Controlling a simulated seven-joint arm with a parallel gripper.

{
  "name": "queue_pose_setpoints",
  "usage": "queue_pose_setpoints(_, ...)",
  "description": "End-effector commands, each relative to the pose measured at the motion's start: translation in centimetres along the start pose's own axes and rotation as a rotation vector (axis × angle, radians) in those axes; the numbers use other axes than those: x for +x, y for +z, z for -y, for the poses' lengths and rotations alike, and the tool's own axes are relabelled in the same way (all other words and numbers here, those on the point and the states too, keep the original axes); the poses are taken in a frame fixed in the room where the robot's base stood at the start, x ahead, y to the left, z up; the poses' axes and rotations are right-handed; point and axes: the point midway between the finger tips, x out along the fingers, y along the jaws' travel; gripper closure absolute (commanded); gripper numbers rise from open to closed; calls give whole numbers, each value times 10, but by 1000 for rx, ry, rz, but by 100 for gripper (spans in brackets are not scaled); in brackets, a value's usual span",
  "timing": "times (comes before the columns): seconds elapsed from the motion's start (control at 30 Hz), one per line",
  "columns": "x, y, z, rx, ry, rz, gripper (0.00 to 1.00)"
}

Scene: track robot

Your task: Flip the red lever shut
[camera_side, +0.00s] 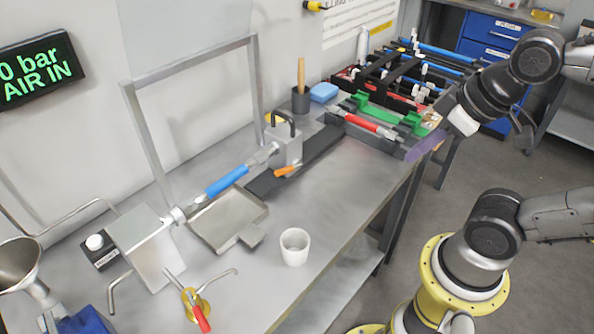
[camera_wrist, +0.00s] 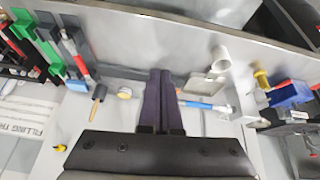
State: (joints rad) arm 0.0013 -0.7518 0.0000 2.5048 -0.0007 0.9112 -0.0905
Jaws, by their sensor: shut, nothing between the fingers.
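The red lever (camera_side: 201,318) is a short red handle on a small fitting with a yellow base (camera_side: 190,304), at the front left of the bench in the side view. Its red handle points down toward the viewer. In the wrist view a red handle (camera_wrist: 284,85) beside a yellow part shows at the right. My gripper (camera_side: 424,145) is at the right end of the bench, far from the lever, with its dark purple fingers beside the rack. In the wrist view its fingers (camera_wrist: 158,78) lie together, shut and empty.
A white cup (camera_side: 294,247), a metal tray (camera_side: 228,220) and a blue-handled tool (camera_side: 226,181) lie between my gripper and the lever. A green rack with a red cylinder (camera_side: 361,123) is close to my gripper. A tall metal frame (camera_side: 128,95) stands behind. The bench front has clear room.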

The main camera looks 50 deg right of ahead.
Motion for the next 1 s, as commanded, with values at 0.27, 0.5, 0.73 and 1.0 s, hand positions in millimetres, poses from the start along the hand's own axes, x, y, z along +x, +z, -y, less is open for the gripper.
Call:
queue_pose_setpoints(0.27, -1, -4, 0, 94, 0, -15, 59)
queue_pose_setpoints(0.5, -2, 0, 7, -10, -33, 7, 53)
queue_pose_setpoints(0.73, -5, -10, 73, -172, -360, 101, 53)
queue_pose_setpoints(1.0, 3, -53, 166, -225, -896, 228, 53)
